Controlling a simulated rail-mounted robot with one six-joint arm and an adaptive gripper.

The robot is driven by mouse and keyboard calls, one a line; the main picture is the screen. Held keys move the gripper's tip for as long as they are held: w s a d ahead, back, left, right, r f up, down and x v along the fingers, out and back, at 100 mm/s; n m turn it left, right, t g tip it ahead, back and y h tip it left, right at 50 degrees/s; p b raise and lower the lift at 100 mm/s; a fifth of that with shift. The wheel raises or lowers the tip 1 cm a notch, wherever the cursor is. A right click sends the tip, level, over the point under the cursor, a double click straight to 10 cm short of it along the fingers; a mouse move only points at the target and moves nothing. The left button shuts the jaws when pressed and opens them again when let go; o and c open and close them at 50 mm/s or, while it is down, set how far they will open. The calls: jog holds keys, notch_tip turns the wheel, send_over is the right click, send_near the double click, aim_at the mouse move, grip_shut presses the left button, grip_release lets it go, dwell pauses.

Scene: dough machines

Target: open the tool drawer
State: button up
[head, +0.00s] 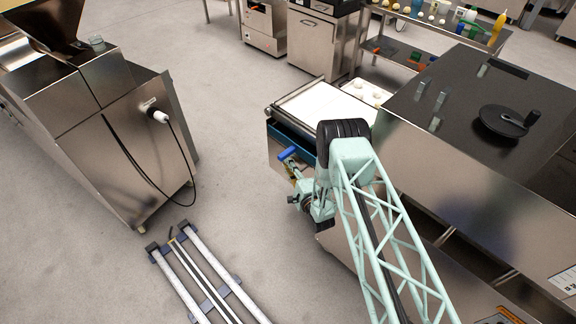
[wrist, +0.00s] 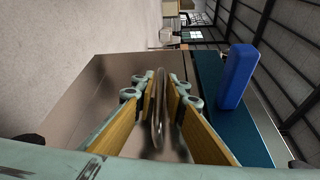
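The tool drawer (wrist: 120,88) has a plain steel front with a metal bar handle (wrist: 159,108), in the wrist view. Behind this front, the drawer's blue inside (wrist: 215,118) shows, so the drawer stands at least partly open. A blue-handled tool (wrist: 238,77) sticks up from it; it also shows in the head view (head: 287,153). My gripper (wrist: 161,88) has its two yellow-padded fingers close on either side of the handle and looks shut on it, though the contact is hard to see. In the head view, my arm hides much of the drawer front.
A white-topped table (head: 318,103) stands above the drawer. A steel cabinet with a black top and crank wheel (head: 503,120) is at the right. A steel machine with a cable (head: 125,130) stands at the left. Floor between them is clear, with rails (head: 205,275) at the front.

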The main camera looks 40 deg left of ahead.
jog(key=shift+c, duration=0.2)
grip_shut()
